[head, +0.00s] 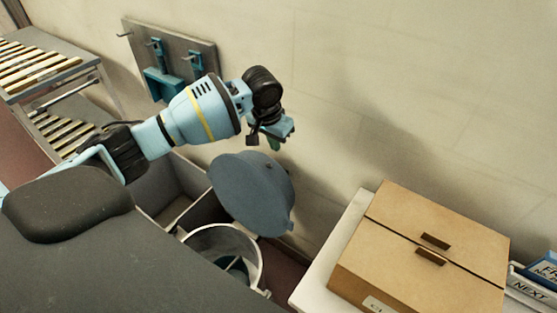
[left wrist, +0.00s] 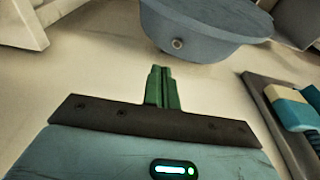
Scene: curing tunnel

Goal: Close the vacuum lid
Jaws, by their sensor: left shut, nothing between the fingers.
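The vacuum lid (head: 252,192) is a round blue-grey disc that stands open, tilted up over the vacuum's drum (head: 222,242). The drum is a light round bin, open at the top with darker parts inside. My left gripper (head: 274,144) is just above the lid's upper edge, near the wall. In the left wrist view its green fingers (left wrist: 161,88) are shut with nothing between them. The lid (left wrist: 205,32) shows there beyond the fingertips, apart from them, with a small round knob (left wrist: 178,43) on its rim. My right gripper is not in view.
A cardboard box (head: 420,250) sits on a white surface at the right. Grey bins (head: 175,185) stand left of the drum. A tool board (head: 180,50) hangs on the wall behind my left arm. A roller conveyor (head: 40,65) is at the far left.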

